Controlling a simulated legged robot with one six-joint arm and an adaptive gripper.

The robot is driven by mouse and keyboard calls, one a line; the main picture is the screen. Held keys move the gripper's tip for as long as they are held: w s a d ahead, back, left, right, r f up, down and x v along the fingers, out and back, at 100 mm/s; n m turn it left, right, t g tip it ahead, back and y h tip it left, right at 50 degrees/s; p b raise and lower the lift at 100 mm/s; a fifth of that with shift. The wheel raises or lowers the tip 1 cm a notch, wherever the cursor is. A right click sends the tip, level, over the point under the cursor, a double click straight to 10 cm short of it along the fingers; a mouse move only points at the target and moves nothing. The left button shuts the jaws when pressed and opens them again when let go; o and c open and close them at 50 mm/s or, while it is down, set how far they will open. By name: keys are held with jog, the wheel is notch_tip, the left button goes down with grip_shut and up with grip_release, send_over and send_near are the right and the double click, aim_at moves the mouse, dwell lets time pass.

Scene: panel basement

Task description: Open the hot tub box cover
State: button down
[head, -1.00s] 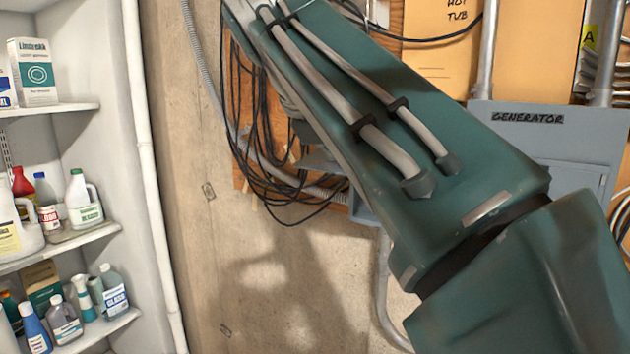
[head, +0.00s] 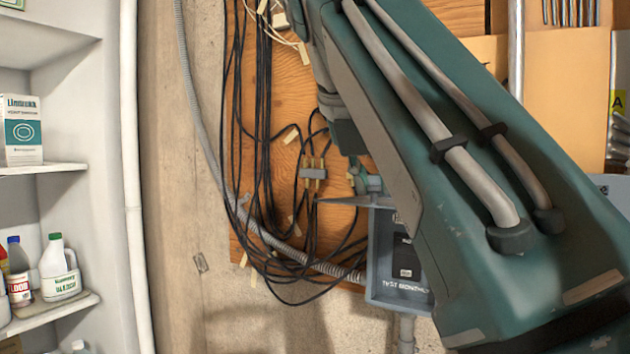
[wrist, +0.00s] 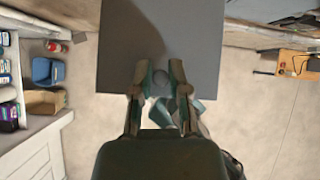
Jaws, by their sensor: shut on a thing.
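A small grey wall box (head: 372,262) hangs low on the wall, left of my arm in the head view. Its front is uncovered, showing a dark device (head: 405,262) inside and the words TEST MONTHLY. Its cover (head: 345,201) stands out from the top edge, seen nearly edge-on. My gripper (head: 368,182) is at the cover, partly hidden behind my arm. In the wrist view the cover appears to be the large flat grey panel (wrist: 160,30), with my gripper (wrist: 157,88) shut at its near edge. The exact contact is blurred.
Black cables (head: 265,150) and a grey flexible conduit (head: 205,130) hang left of the box on a wooden board (head: 285,95). White shelves (head: 45,168) with bottles stand at the far left. A tan panel (head: 575,80) is at the upper right.

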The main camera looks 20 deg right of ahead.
jog(key=shift+w+d, duration=0.1)
jog(key=c, duration=0.9)
grip_release()
jog(key=o, duration=0.3)
jog(key=shift+d+f, duration=0.1)
jog(key=shift+d, duration=0.3)
jog(key=shift+a, duration=0.15)
